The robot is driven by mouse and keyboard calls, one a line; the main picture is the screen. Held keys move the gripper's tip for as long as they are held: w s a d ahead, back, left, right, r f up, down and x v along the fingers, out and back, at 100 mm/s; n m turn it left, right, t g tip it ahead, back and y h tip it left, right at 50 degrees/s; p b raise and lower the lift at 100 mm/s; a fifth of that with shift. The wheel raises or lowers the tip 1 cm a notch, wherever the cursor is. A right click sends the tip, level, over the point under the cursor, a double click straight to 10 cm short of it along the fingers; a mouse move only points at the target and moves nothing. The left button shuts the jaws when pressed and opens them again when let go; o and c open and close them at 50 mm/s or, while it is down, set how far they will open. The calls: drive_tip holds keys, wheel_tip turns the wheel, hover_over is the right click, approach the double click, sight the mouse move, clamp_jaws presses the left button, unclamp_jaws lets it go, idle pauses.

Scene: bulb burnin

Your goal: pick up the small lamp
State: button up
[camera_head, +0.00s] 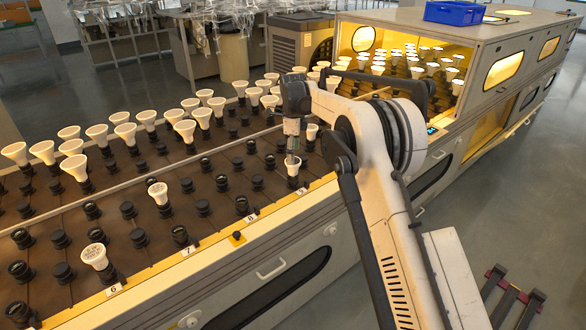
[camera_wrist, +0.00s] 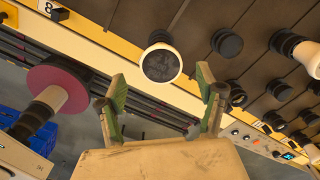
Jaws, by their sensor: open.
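A small white lamp (camera_head: 292,168) stands upright in a dark socket on the near row of the conveyor, close to its front edge. In the wrist view this lamp (camera_wrist: 161,63) shows a white rim and a dark round face, just beyond and between my fingertips. My gripper (camera_head: 292,153) points down right above the lamp. It is open, with its two green-padded fingers (camera_wrist: 160,76) spread to either side and nothing held. Whether the fingertips are level with the lamp's rim is hard to tell.
Another lamp (camera_wrist: 297,50) stands to the right in the wrist view, and a dark socket (camera_wrist: 227,42) lies nearer. Other small lamps stand at the left (camera_head: 158,192) and front (camera_head: 94,255). Taller lamps fill the back rows. A lit oven (camera_head: 405,50) stands at the right.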

sight(293, 170)
wheel_tip(293, 170, down, 5)
drive_tip(key=shift+w+a+r, duration=0.1)
drive_tip(key=c, duration=1.3)
